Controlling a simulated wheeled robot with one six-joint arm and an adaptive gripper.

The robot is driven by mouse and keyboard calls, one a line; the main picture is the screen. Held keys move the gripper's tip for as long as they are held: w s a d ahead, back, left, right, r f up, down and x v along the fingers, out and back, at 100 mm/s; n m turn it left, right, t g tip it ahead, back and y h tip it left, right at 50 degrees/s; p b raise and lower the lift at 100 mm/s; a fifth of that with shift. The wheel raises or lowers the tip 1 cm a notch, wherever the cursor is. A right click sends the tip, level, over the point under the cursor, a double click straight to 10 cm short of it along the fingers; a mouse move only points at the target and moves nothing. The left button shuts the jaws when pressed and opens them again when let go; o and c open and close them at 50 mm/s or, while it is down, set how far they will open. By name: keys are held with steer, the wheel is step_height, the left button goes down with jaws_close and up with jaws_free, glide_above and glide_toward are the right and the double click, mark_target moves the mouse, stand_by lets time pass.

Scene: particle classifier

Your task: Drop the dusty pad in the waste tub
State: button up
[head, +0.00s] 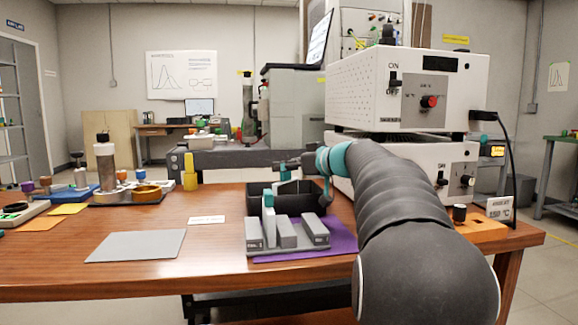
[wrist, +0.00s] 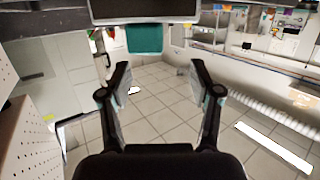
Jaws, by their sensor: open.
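My gripper (wrist: 159,67) is open in the wrist view, with its two fingers wide apart and only tiled floor visible between them. In the head view, my arm reaches over the right side of the table, and its end is near a dark open-topped tub (head: 256,197). The gripper's fingertips are hard to make out there. The tub stands behind a grey slotted block, and its inside is mostly hidden. It may be the waste tub, but no label shows. I cannot identify the dusty pad in either view.
The grey slotted block (head: 317,232) stands on a purple mat (head: 344,243). White instruments (head: 401,88) are stacked at the right. A flat grey sheet (head: 137,246) lies at the table's front left. A yellow bottle (head: 190,174) stands behind. Bare wood surrounds the sheet.

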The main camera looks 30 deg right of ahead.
steer(key=shift+r, duration=0.1)
steer(key=r+p+v, duration=0.1)
steer(key=v, duration=0.6)
steer(key=shift+s, duration=0.25)
